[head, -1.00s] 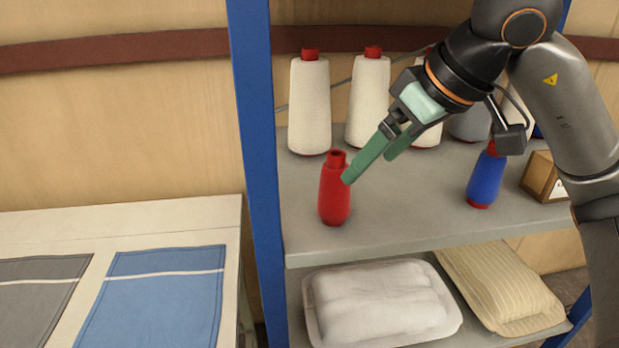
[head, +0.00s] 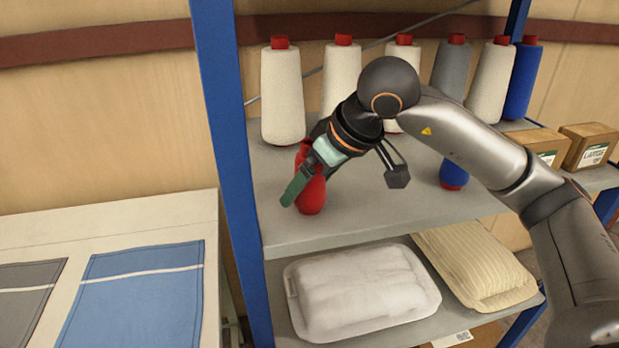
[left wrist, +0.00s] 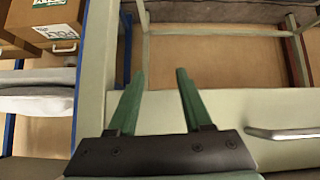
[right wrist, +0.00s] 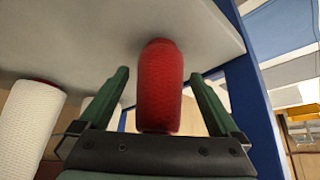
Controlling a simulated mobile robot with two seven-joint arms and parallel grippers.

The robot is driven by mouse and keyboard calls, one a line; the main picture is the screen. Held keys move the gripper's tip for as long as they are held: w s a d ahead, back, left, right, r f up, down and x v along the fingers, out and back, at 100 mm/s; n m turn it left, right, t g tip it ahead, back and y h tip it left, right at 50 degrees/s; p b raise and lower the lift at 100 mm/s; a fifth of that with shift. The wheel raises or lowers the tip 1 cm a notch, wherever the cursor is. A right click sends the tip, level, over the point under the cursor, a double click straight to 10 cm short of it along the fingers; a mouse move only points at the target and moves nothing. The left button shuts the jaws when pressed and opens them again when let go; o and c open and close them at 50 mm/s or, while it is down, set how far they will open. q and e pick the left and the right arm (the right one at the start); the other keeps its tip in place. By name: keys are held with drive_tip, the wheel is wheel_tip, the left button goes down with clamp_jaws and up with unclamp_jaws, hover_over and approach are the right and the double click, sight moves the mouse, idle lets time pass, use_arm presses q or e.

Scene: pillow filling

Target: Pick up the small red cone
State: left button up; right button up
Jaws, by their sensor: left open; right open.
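The small red cone (head: 312,193) stands upright on the upper shelf (head: 380,215), near its front left corner. My right gripper (head: 291,196) is at the cone, and its wrist hides part of the cone in the head view. In the right wrist view the red cone (right wrist: 160,88) is between the two green fingers (right wrist: 158,85), with a gap on each side. The right gripper is open. My left gripper (left wrist: 155,85) is open and empty, seen in the left wrist view away from the cone.
Tall white cones (head: 283,95), a grey one and a blue one (head: 521,80) line the shelf's back. A small blue cone (head: 454,172) stands right of my wrist. The blue post (head: 222,150) is close on the left. Pillows (head: 360,290) lie on the shelf below.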

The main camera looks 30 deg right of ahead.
drive_tip(key=shift+w+f, duration=0.15)
drive_tip(key=shift+f, duration=0.1)
drive_tip(key=shift+r, duration=0.1)
clamp_jaws()
idle(0.6)
